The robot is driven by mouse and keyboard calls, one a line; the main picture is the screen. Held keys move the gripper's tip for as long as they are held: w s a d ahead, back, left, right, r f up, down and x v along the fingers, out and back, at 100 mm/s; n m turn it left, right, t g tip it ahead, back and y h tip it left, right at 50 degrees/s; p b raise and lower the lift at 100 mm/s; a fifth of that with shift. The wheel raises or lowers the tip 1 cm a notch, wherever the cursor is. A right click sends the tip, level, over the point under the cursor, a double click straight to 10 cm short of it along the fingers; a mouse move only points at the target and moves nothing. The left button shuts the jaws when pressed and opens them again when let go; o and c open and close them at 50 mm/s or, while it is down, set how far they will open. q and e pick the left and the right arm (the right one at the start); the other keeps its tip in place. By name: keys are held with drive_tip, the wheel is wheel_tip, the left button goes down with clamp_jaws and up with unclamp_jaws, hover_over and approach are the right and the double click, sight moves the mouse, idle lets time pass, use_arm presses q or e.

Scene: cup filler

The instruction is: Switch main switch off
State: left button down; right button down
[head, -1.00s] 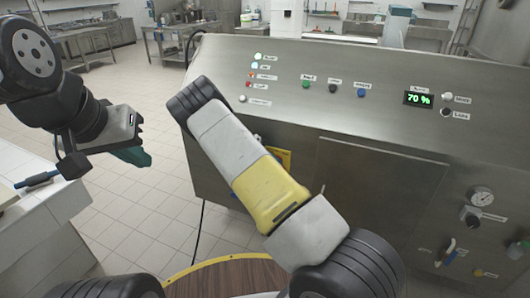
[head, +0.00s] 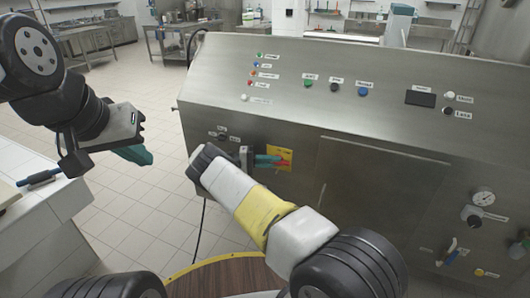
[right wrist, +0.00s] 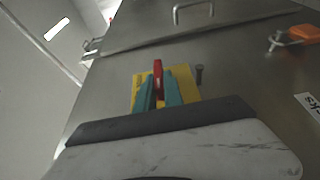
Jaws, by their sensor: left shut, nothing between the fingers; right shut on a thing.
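The main switch is a red handle (right wrist: 158,68) on a yellow plate (right wrist: 137,92), low on the left of the machine's steel front. In the head view the yellow plate (head: 286,152) shows beside my fingers. My right gripper (head: 272,161) has its teal fingers on both sides of the red handle and is shut on it; in the right wrist view the fingers (right wrist: 160,93) flank it. Part of the handle is hidden between them. My left gripper (head: 136,154) is shut and empty, in the air left of the machine.
The panel's display (head: 420,98) is dark. Buttons and lamps (head: 262,65) line the sloped top, and a pressure gauge (head: 484,197) sits at the right. A white counter (head: 45,210) stands at the left. A round wooden surface (head: 220,276) lies in front.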

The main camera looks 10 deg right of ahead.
idle(0.5)
drive_tip(key=c, duration=1.5)
unclamp_jaws()
drive_tip(key=shift+o, duration=0.2)
drive_tip(key=shift+a, duration=0.1)
